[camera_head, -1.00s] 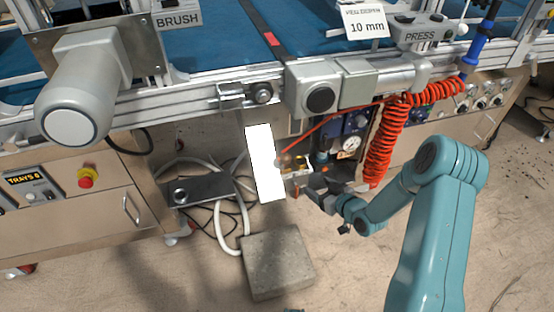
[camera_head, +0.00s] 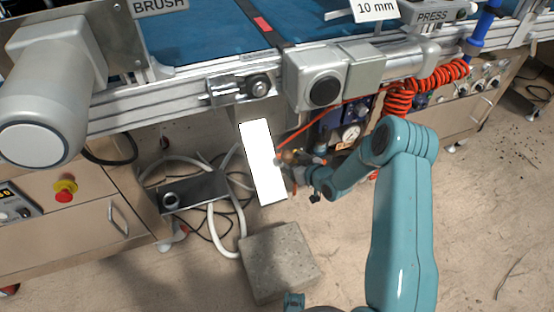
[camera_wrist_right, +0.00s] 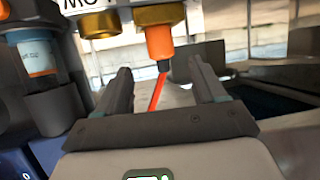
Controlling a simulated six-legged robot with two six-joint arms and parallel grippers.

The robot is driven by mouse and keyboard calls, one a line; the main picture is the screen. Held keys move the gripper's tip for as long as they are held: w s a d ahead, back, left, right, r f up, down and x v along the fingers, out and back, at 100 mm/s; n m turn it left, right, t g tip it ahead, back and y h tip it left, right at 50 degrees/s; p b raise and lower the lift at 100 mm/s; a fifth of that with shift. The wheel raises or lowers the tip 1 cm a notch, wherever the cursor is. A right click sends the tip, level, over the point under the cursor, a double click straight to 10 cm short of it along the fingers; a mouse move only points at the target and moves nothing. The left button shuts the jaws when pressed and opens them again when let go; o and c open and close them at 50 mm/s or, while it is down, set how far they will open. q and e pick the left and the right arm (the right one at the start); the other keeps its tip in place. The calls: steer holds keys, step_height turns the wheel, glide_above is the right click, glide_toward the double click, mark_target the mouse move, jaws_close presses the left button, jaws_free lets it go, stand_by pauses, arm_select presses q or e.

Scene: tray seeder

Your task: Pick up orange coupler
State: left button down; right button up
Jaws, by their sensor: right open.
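In the right wrist view the orange coupler (camera_wrist_right: 159,42) sits upright under a brass fitting (camera_wrist_right: 159,14), with a dark lower end and a red hose (camera_wrist_right: 157,92) running down from it. My right gripper (camera_wrist_right: 162,78) is open, its two dark fingers on either side of the hose line. The coupler appears ahead of the gap between the fingertips, and nothing is gripped. In the head view my right gripper (camera_head: 302,160) is small beside the white panel, and the coupler is too small to make out clearly.
A second brass fitting (camera_wrist_right: 98,23) and a blue-labelled cylinder (camera_wrist_right: 37,54) stand left of the coupler. In the head view a blank white panel (camera_head: 262,160), coiled red hose (camera_head: 401,98) and grey block (camera_head: 280,261) lie nearby. The machine rail (camera_head: 180,103) runs above.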

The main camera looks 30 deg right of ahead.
mark_target(280, 154)
steer(key=b+x, duration=0.3)
steer(key=x, duration=0.3)
steer(key=shift+w+a+f, duration=0.15)
steer(key=shift+w+f, duration=0.1)
steer(key=shift+f, duration=0.05)
steer(key=shift+w, duration=0.55)
arm_select(q)
steer(key=f, duration=0.1)
steer(key=w+f, duration=0.1)
steer(key=f, duration=0.1)
steer(key=shift+w+a+f+t, duration=0.2)
steer(key=shift+a+t, duration=0.05)
steer(key=shift+t, duration=0.15)
arm_select(e)
steer(key=c, duration=1.2)
